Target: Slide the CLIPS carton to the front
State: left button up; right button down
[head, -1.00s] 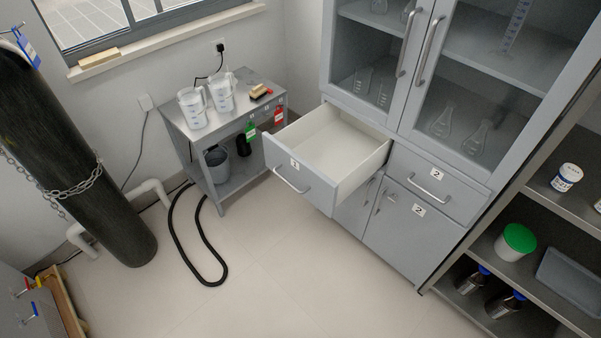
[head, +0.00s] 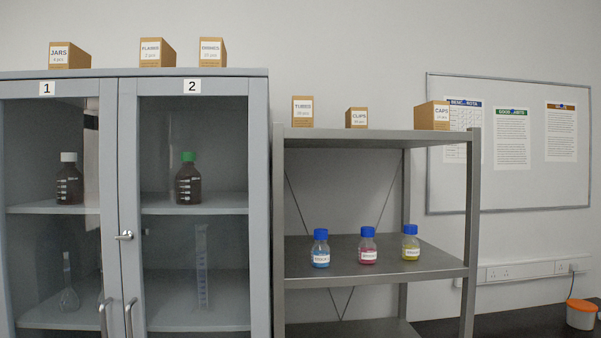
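The CLIPS carton (head: 356,118) is a small brown box with a white label. It stands upright on the top shelf of the grey open rack (head: 375,134), near the middle. The TUBES carton (head: 302,112) stands to its left and the CAPS carton (head: 432,115) to its right, both apart from it. The label side faces me. How far it is from the shelf's front edge is hard to tell from this low angle. Neither of my grippers is in the head view.
A grey glass-door cabinet (head: 260,200) stands left of the rack, its doors shut, with JARS (head: 69,55), FLASKS (head: 157,52) and another carton (head: 212,52) on top. Blue-capped bottles (head: 367,247) stand on the middle shelf. A whiteboard (head: 530,185) hangs behind at right.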

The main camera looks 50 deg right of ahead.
aim_at(356, 118)
jog(key=z, duration=2)
jog(key=i, duration=0.3)
jog(key=j+z, duration=0.05)
